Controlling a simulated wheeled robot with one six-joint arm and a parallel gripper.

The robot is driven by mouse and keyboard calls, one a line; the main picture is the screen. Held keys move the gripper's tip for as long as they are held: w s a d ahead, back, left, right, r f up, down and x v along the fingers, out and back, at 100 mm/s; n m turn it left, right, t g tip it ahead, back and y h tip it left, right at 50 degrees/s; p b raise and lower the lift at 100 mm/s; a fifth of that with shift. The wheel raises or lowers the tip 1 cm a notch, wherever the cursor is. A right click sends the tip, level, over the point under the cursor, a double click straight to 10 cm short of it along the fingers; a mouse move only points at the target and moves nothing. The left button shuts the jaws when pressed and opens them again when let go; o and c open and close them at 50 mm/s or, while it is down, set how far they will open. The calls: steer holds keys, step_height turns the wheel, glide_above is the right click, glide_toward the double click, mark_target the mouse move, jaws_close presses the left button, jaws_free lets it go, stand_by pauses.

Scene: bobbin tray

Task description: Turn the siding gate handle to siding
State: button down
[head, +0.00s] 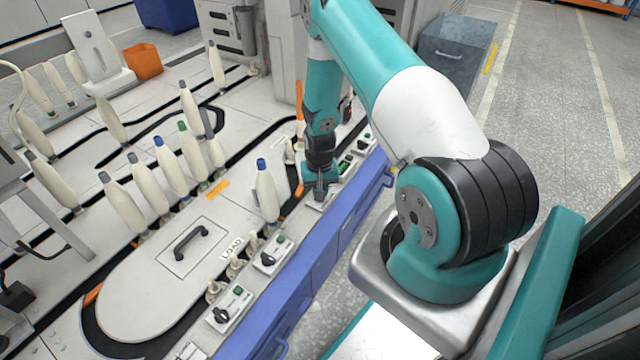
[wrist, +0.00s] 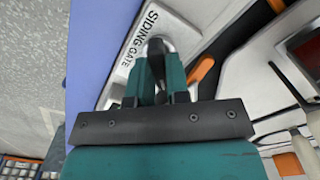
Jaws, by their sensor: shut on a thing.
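The siding gate plate (wrist: 133,45), a pale panel lettered SIDING GATE, shows in the wrist view at the edge of the machine top. Its dark handle (wrist: 157,50) stands between my gripper's fingers (wrist: 160,80). My gripper is shut on the handle, and the fingers and gripper body hide its lower part. Which way the handle points is hard to tell. In the head view my gripper (head: 320,192) points down at the control strip along the blue front edge. The plate there is mostly hidden by the gripper.
Bobbins stand on the track to the left; a blue-topped bobbin (head: 266,190) is close to my gripper. Other switch plates (head: 272,254) line the front edge. An orange lever (wrist: 202,69) lies beside the handle. The floor at right is clear, with a grey bin (head: 456,55) behind.

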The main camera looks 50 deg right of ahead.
steer(key=shift+n+p, duration=0.7)
steer(key=shift+n, duration=0.9)
steer(key=c, duration=1.1)
jaws_free()
steer(key=shift+r, duration=0.1)
step_height(320, 180, up, 17)
steer(key=p, duration=0.5)
steer(key=shift+r, duration=0.15)
